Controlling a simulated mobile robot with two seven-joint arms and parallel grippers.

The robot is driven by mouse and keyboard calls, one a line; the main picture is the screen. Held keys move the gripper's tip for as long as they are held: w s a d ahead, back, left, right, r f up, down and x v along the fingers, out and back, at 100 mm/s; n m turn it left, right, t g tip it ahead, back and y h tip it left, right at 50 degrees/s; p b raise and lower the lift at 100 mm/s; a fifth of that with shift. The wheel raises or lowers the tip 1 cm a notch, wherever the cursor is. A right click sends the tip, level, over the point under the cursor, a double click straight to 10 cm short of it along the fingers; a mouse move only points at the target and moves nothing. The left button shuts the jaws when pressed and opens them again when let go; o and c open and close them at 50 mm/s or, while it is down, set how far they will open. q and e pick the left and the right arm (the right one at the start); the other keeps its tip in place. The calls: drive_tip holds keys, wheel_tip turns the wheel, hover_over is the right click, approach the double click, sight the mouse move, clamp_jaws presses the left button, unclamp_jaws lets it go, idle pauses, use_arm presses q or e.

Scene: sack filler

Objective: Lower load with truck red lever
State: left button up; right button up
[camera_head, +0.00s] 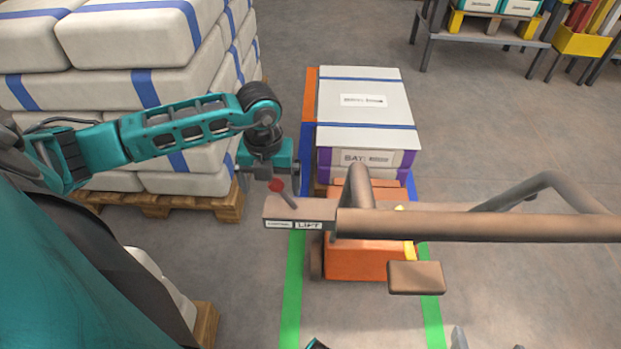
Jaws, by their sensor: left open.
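The red lever (277,185) has a round red knob on a short grey stalk. It stands at the left end of the truck's handle head (300,212), beside a label reading LIFT. My left gripper (269,182) is open, pointing down, with its fingers on either side of the knob. I cannot tell whether a finger touches it. The orange truck (368,262) stands under its brown tubular handle (470,226). The load, white sacks with blue straps (365,100), is stacked beyond the truck's body; the forks are hidden. My right gripper is not clearly seen.
Stacked white sacks (120,45) on a wooden pallet (160,205) stand close behind my left arm. Green floor lines (293,290) run beside the truck. A shelf (490,38) and yellow bin (585,42) are at the back right. The floor right of the load is clear.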

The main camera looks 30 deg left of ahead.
use_arm(q)
drive_tip(key=shift+w+d, duration=0.25)
drive_tip(key=shift+d, duration=0.2)
wheel_tip(320, 180, up, 5)
drive_tip(key=p, duration=0.4)
wheel_tip(320, 180, up, 3)
drive_tip(key=shift+f+p, duration=0.1)
drive_tip(key=shift+p, duration=1.15)
drive_tip(key=shift+r, duration=0.2)
drive_tip(key=shift+f, duration=0.1)
use_arm(e)
drive_tip(key=r, duration=0.1)
drive_tip(key=d+r, duration=0.1)
drive_tip(key=s+r, duration=0.1)
drive_tip(key=r, duration=0.1)
drive_tip(key=shift+d, duration=0.3)
drive_tip(key=shift+w+r, duration=0.1)
drive_tip(key=shift+r, duration=0.05)
